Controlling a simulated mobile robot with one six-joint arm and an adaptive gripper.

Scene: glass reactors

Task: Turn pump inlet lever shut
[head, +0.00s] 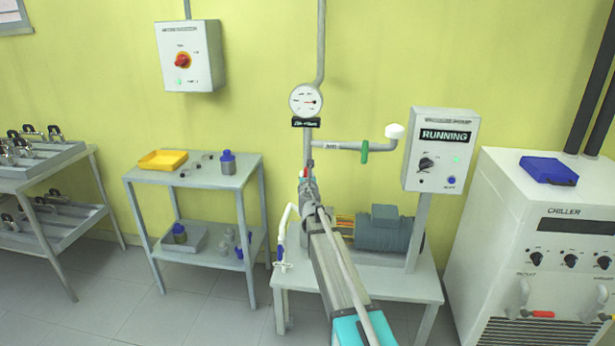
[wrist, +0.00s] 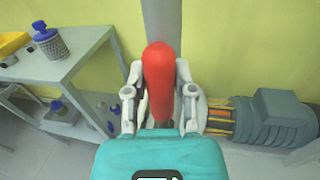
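A red lever handle (wrist: 159,85) stands upright in the middle of the wrist view, in front of a grey vertical pipe (wrist: 163,20). My gripper (wrist: 159,90) has one finger on each side of it, and both fingers lie close against its sides. In the head view a small bit of red (head: 304,173) shows at my gripper (head: 307,185), below the pressure gauge (head: 306,101). The lever's pivot and valve body are hidden behind my gripper and arm. The pump motor (head: 385,232) sits on a low bench to the right.
A green-handled valve (head: 365,152) is on the side pipe. A control box (head: 440,150) reads RUNNING. A white pipe with a blue handle (head: 281,252) is left of the bench (head: 420,285). A shelf table (head: 200,180) stands left; a chiller (head: 540,240) stands right.

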